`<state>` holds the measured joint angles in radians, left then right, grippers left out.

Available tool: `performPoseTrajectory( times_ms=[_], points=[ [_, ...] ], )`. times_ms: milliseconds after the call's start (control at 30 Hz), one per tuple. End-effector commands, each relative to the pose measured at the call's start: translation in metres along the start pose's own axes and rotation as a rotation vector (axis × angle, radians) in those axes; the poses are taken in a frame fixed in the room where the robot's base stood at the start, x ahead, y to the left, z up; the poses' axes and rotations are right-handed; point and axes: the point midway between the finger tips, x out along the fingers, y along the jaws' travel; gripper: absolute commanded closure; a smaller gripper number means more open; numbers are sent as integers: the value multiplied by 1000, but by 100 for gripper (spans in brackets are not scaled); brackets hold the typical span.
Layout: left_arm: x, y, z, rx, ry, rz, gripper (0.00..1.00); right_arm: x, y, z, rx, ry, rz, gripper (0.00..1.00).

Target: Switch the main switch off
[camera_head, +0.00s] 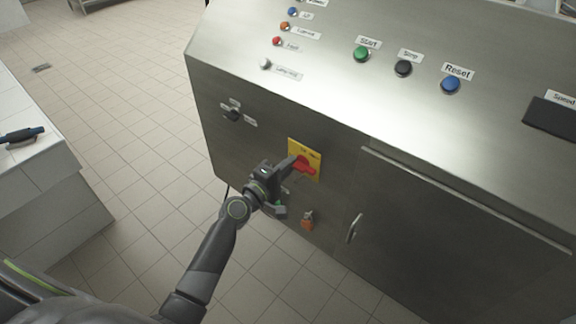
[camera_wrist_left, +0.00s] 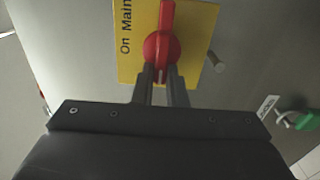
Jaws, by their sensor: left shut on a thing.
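The main switch is a red rotary handle (camera_head: 303,164) on a yellow plate (camera_head: 313,150), mounted on the front of a steel cabinet. In the left wrist view the red handle (camera_wrist_left: 162,45) points up and down the picture, and the plate (camera_wrist_left: 127,65) shows the words "On" and "Main". My left gripper (camera_head: 292,163) is at the switch, and in the left wrist view its two fingers (camera_wrist_left: 161,76) are shut on the lower end of the red handle. The fingers hide part of that end. My right gripper does not show.
The steel cabinet (camera_head: 240,72) carries green Start (camera_head: 361,54), black Stop (camera_head: 403,68) and blue Reset (camera_head: 450,84) buttons on its sloped top. An orange padlock-like item (camera_head: 307,220) sits below the switch. A door handle (camera_head: 354,228) sticks out to the right.

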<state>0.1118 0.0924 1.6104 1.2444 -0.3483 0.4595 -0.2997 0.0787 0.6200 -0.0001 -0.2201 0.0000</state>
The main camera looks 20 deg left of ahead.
Motion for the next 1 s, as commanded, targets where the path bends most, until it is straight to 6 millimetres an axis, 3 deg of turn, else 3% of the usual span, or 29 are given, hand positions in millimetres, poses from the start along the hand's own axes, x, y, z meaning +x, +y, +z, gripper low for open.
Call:
performPoseTrajectory(
  times_ms=[167,200,333,733,867,1000],
  points=[
    [0,-2,0,-4,0,-2,100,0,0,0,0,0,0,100],
    [0,-2,0,-3,0,-3,84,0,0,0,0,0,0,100],
    [0,-1,0,-2,0,-2,67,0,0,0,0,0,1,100],
    [-7,-1,0,0,1,-1,66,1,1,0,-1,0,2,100],
    [-26,-2,0,0,2,-3,66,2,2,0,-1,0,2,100],
    [-57,-3,0,2,2,-3,66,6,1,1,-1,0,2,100]
  ],
)
